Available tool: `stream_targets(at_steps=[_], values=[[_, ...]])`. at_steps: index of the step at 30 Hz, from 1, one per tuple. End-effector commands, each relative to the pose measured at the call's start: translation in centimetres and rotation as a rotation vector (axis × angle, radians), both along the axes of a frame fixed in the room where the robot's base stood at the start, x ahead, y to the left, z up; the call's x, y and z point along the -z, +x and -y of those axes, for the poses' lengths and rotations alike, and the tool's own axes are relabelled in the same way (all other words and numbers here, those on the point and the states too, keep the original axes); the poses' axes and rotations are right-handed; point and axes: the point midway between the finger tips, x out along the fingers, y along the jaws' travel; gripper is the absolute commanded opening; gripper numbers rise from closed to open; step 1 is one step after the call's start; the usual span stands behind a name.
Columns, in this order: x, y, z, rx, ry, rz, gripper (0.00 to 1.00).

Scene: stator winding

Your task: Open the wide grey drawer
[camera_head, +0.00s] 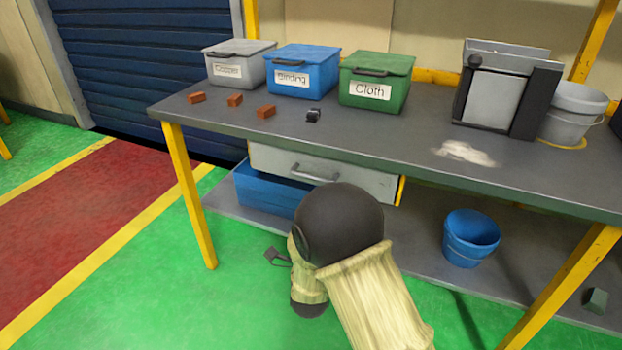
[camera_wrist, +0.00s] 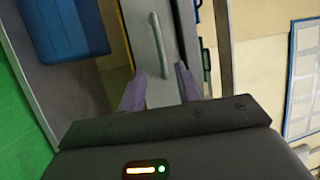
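The wide grey drawer (camera_head: 345,178) hangs under the workbench top and looks shut. Its curved bar handle (camera_head: 315,171) is on its front face. In the wrist view the drawer front (camera_wrist: 142,15) appears turned on its side, with the handle (camera_wrist: 158,45) ahead of my fingertips. My gripper (camera_wrist: 160,72) is open, its two fingers apart with nothing between them. The handle lies beyond the fingertips, roughly in line with the gap; I see no contact. In the head view my arm covers part of the area below the drawer and hides most of the gripper.
A blue bin (camera_head: 268,192) sits on the lower shelf beneath the drawer, and a blue bucket (camera_head: 470,238) stands farther right. Grey (camera_head: 238,62), blue (camera_head: 302,70) and green (camera_head: 376,79) lidded boxes stand on the bench top (camera_head: 400,128). A yellow leg (camera_head: 188,190) is at the left.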

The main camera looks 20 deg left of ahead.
Motion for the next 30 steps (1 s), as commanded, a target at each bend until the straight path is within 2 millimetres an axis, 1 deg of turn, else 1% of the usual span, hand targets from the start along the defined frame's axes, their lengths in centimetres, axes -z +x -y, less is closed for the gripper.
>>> stream_targets(at_steps=[1, 6, 15, 18, 21, 24, 30], values=[[-0.2, 0.9, -0.2, 0.002, 0.0, 0.003, 0.34], [-0.6, 3.7, -1.2, 0.001, -0.001, 0.003, 0.34], [-1.6, 8.4, -2.7, 0.001, -0.001, 0.003, 0.34], [-1.7, 9.7, -3.2, 0.001, 0.0, 0.001, 0.34], [-2.0, 10.6, -3.5, 0.001, -0.001, 0.002, 0.34], [-2.1, 11.1, -3.6, 0.0, -0.002, 0.001, 0.34], [-2.1, 11.2, -3.7, 0.0, -0.002, 0.0, 0.34]])
